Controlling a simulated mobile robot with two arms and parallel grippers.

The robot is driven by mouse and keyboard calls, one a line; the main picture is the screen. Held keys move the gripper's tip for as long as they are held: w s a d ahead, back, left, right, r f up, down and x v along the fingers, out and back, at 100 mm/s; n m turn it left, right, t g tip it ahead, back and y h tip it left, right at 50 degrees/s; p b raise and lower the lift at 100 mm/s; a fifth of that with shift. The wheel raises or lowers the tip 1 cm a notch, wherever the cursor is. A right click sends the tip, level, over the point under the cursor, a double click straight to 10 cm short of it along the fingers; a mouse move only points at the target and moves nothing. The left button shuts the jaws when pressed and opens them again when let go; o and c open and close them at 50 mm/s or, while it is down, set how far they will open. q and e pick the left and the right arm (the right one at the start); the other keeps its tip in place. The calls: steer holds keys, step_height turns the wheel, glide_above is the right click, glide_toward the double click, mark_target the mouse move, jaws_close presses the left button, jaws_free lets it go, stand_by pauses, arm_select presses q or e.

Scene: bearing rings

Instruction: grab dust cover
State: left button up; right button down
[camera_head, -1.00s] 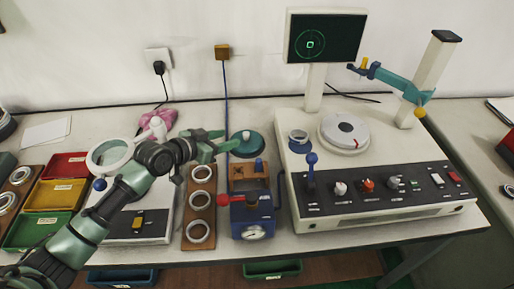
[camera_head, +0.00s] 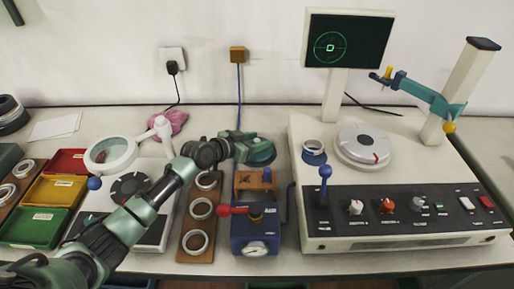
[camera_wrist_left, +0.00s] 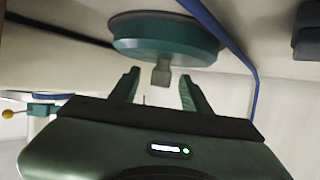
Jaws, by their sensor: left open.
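The dust cover looks to be the round teal lid (camera_head: 264,155) on the table behind the blue gauge block, partly hidden by my left gripper in the head view. In the left wrist view the teal lid (camera_wrist_left: 168,42) shows from the side, with a short grey knob (camera_wrist_left: 161,74) on it. My left gripper (camera_head: 257,146) is at the lid. In the wrist view its two fingers (camera_wrist_left: 158,84) are spread apart on either side of the knob, with gaps. Whether the knob is fully between the fingertips is hard to tell. My right gripper is not in view.
A blue gauge block (camera_head: 255,230) with a red lever stands in front of the lid. A wooden tray of rings (camera_head: 190,240) lies to the left. The cream test machine (camera_head: 410,237) stands to the right. A blue cable (camera_wrist_left: 235,45) passes close behind the lid.

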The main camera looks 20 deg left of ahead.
arm_select(q)
jaws_close()
steer(key=shift+r, duration=0.2)
